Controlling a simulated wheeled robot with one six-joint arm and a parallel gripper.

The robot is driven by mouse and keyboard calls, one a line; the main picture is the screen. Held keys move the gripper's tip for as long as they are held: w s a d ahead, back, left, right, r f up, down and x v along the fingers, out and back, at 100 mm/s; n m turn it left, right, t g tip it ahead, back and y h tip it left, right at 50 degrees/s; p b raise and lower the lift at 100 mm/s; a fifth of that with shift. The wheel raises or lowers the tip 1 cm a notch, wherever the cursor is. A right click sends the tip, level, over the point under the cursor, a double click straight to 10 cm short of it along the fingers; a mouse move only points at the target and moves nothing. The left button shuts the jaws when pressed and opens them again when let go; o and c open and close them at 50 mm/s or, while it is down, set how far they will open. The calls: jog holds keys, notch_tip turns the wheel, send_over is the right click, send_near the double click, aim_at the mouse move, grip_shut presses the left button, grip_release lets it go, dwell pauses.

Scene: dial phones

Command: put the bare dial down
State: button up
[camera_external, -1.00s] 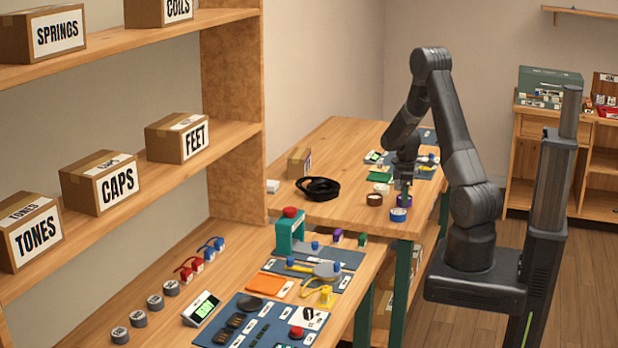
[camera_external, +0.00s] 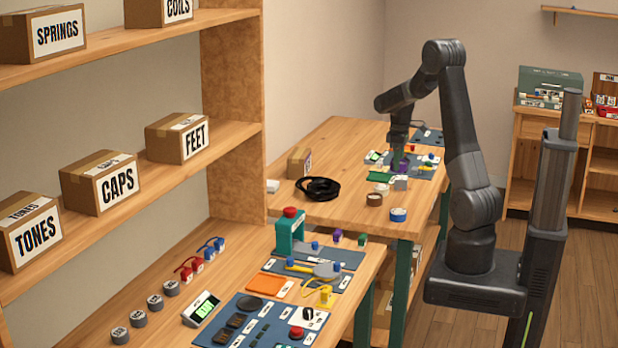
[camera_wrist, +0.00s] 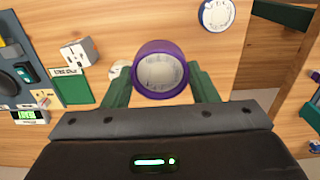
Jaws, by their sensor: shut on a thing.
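The bare dial (camera_wrist: 160,72) is a purple-rimmed ring with a pale face. It sits between the green fingers of my gripper (camera_wrist: 160,88) in the wrist view, and my gripper is shut on it. In the external view my gripper (camera_external: 398,160) is low over the far table (camera_external: 340,150), with a bit of purple (camera_external: 404,166) at its tips. I cannot tell from these views whether the dial touches the surface below.
A white box (camera_wrist: 78,53) and a green card (camera_wrist: 70,87) lie left of the dial in the wrist view. A blue-rimmed dial (camera_wrist: 216,14) is at upper right. A brown ring (camera_external: 374,199) and a black coil (camera_external: 318,188) lie nearer on the far table.

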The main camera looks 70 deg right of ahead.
jog(key=w+r+m, duration=0.7)
jog(key=r+m, duration=0.1)
jog(key=r, duration=0.5)
jog(key=w+a+n, duration=0.2)
jog(key=w+a, duration=0.3)
jog(key=a, duration=0.4)
jog(key=w+a+n, duration=0.2)
jog(key=w+a, duration=0.4)
jog(key=a, duration=0.4)
jog(key=w+a+n, duration=0.2)
jog(key=a+n, duration=0.1)
jog(key=a, duration=1.6)
jog(key=shift+w+n, duration=0.35)
jog(key=shift+n, duration=0.05)
jog(key=shift+d, duration=0.1)
jog(key=s+d+f+n, duration=0.1)
jog(key=s+d+f, duration=0.3)
jog(key=d, duration=0.6)
jog(key=s+d+f, duration=0.4)
jog(key=s+d, duration=0.1)
jog(key=d, duration=0.5)
jog(key=s+d+f+n, duration=0.1)
jog(key=s+d+f, duration=0.3)
jog(key=d, duration=0.5)
jog(key=s+d+f+n, duration=0.1)
jog(key=s+d+f, duration=0.4)
jog(key=s+d, duration=0.3)
jog(key=s, duration=0.2)
jog(key=shift+s, duration=0.4)
